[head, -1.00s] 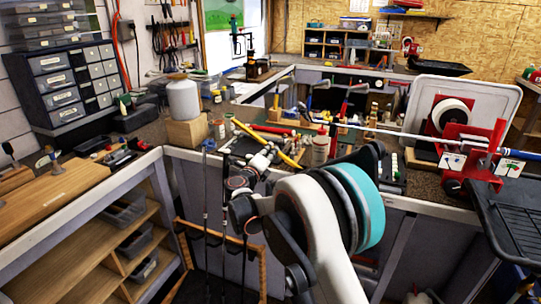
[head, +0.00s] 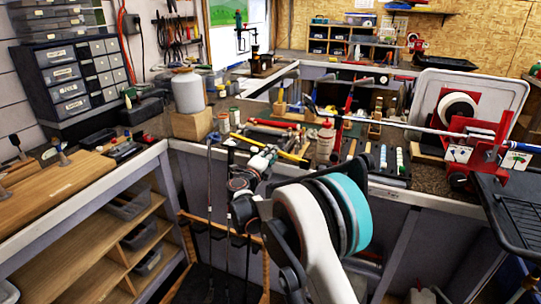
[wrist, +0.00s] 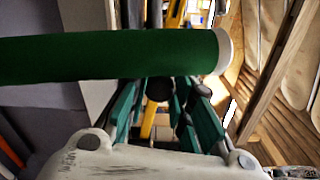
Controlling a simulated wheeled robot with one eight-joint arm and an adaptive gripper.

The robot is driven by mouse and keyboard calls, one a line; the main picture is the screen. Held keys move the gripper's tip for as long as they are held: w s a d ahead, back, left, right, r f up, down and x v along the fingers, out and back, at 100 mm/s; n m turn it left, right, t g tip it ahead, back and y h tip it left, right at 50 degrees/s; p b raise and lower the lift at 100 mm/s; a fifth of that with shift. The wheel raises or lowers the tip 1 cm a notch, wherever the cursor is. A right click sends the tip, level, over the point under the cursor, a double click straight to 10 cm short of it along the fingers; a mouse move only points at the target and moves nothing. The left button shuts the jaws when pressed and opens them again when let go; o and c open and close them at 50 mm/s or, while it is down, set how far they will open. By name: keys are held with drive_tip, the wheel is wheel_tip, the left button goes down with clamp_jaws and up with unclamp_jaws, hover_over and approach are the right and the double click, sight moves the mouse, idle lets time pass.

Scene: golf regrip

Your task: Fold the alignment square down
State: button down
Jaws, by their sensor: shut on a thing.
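A red fixture (head: 470,147) stands on the bench at the right and holds a long, nearly level shaft (head: 405,125). A narrow red plate stands up at its right end. I cannot tell for sure whether this plate is the alignment square. My gripper (wrist: 158,88) has teal-padded fingers in the wrist view. A green tube (wrist: 110,56) with a white end crosses close in front of them and hides their tips. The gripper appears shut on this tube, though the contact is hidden. In the head view my arm covers most of the gripper, left of the fixture.
A white bottle (head: 188,90) stands on a wooden block (head: 191,124) at the left. Several tools lie across the middle bench. A black tray (head: 515,205) juts out at the right front. Upright club shafts (head: 210,195) stand below the bench edge, close to my arm.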

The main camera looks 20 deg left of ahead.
drive_tip(key=shift+a, duration=0.1)
drive_tip(key=c, duration=1.4)
unclamp_jaws()
drive_tip(key=shift+s, duration=0.15)
drive_tip(key=s, duration=1.1)
drive_tip(key=shift+s+a, duration=0.4)
drive_tip(key=shift+a, duration=0.05)
